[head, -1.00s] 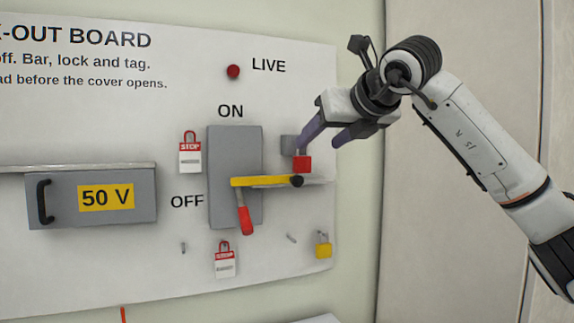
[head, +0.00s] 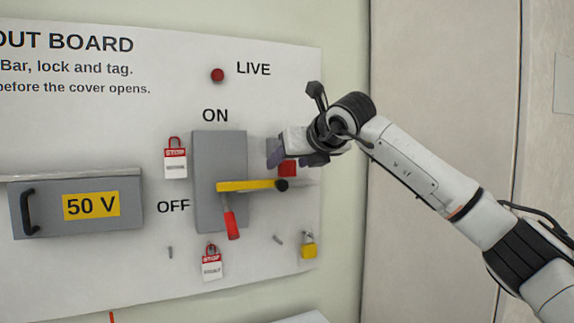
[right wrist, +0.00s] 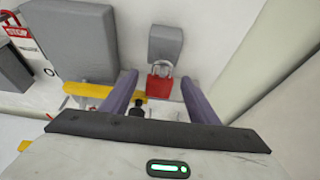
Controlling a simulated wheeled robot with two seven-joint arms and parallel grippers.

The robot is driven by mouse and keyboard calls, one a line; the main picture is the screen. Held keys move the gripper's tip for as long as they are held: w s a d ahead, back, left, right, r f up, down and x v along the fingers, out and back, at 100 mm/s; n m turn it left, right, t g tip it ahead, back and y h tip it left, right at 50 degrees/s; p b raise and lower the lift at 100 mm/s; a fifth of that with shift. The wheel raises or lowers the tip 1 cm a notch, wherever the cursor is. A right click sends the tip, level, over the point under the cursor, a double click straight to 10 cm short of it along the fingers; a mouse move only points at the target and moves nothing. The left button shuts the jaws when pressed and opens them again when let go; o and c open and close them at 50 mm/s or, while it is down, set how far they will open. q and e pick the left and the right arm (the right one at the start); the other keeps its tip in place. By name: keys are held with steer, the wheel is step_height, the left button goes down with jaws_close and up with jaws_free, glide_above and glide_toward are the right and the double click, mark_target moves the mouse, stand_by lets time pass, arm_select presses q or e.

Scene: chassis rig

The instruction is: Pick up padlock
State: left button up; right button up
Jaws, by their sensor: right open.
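A red padlock (head: 288,168) is at the right side of the board, by a small grey block. It also shows in the right wrist view (right wrist: 160,87), its shackle up, below the grey block (right wrist: 165,43). My right gripper (head: 293,158) is open in front of it and partly covers it in the head view. In the right wrist view the two purple fingers (right wrist: 158,78) stand either side of the red padlock, with space on both sides. A yellow padlock (head: 308,246) hangs lower right on the board. My left gripper is not in view.
A grey switch box (head: 208,205) with a red handle (head: 231,224) pointing down stands left of the gripper. A yellow bar (head: 245,186) crosses it just below the fingers. Tags (head: 175,160) hang nearby. Wall right of the board is bare.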

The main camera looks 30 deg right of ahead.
steer(key=c, duration=1)
steer(key=shift+c, duration=1)
steer(key=shift+r, duration=0.1)
